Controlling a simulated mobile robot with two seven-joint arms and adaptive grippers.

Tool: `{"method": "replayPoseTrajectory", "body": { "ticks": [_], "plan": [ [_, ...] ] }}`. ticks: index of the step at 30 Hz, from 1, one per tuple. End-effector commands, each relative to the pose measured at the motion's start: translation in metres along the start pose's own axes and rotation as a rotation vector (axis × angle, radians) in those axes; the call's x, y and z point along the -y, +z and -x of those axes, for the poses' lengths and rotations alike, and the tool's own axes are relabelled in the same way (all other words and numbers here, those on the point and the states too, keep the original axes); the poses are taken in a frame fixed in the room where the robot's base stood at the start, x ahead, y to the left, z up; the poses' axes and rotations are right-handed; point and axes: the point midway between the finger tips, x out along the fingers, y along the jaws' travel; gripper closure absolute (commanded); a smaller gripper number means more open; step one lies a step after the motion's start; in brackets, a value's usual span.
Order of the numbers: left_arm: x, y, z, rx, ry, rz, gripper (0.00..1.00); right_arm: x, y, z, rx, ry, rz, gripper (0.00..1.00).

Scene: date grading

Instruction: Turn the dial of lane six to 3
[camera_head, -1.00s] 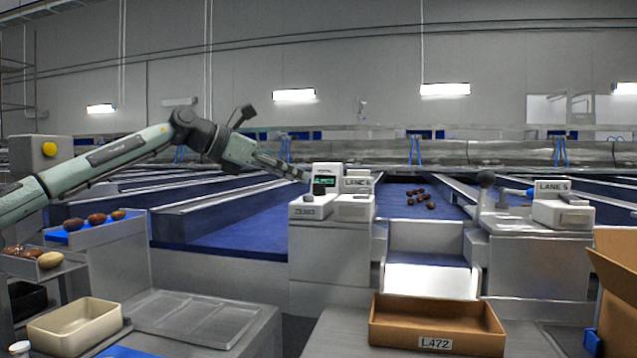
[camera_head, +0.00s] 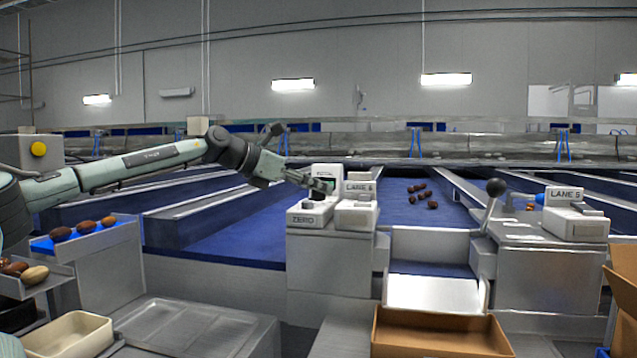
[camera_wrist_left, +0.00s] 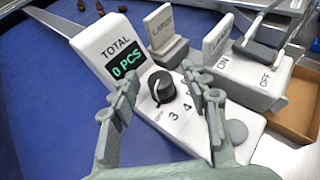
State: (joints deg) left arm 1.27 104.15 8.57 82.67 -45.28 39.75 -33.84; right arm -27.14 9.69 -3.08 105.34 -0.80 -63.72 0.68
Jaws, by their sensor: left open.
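The lane six unit (camera_head: 318,216) is a pale box with a LANE 6 sign (camera_head: 360,187), in the middle of the head view. In the left wrist view its display (camera_wrist_left: 124,66) reads TOTAL 0 PCS. Below the display is a round black dial (camera_wrist_left: 161,86) with 3 and 4 printed beside it; I cannot tell its setting for sure. My left gripper (camera_head: 322,186) is over the unit. In the wrist view its two open fingers (camera_wrist_left: 163,92) are on either side of the dial, with nothing gripped. Contact is not clear. My right gripper is not in view.
An ON/OFF lever (camera_wrist_left: 262,52) stands beside the dial box. The LANE 5 unit (camera_head: 575,225) and a dark ball-topped lever (camera_head: 495,187) are to the right. A cardboard box (camera_head: 440,335) is in front. Several dates lie on the blue belt (camera_head: 235,230).

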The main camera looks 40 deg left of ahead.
Motion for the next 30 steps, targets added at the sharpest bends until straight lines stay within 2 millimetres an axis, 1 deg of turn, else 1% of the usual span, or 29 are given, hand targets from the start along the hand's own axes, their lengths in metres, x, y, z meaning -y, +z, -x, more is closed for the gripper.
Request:
{"method": "replayPoseTrajectory", "body": {
  "ticks": [2, 6, 16, 17, 27, 28, 30],
  "plan": [
    [0.0, -0.001, -0.006, -0.004, 0.001, -0.001, 0.54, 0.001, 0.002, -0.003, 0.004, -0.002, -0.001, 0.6],
    [0.0, 0.0, -0.011, -0.001, 0.001, 0.0, 0.54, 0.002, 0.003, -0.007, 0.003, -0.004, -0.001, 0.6],
    [0.0, 0.0, -0.014, 0.0, 0.001, 0.0, 0.54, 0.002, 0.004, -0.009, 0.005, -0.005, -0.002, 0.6],
    [0.0, 0.0, -0.014, 0.0, 0.001, 0.0, 0.55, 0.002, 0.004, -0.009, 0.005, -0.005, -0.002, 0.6],
    [0.0, 0.0, -0.013, 0.0, 0.001, -0.001, 0.97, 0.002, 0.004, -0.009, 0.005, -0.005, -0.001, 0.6],
    [0.0, 0.0, -0.013, 0.0, 0.001, 0.0, 1.0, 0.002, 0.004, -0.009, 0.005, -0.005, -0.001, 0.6],
    [0.0, 0.0, -0.013, 0.0, 0.001, 0.0, 1.0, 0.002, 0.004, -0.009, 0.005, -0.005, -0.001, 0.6]
  ]
}}
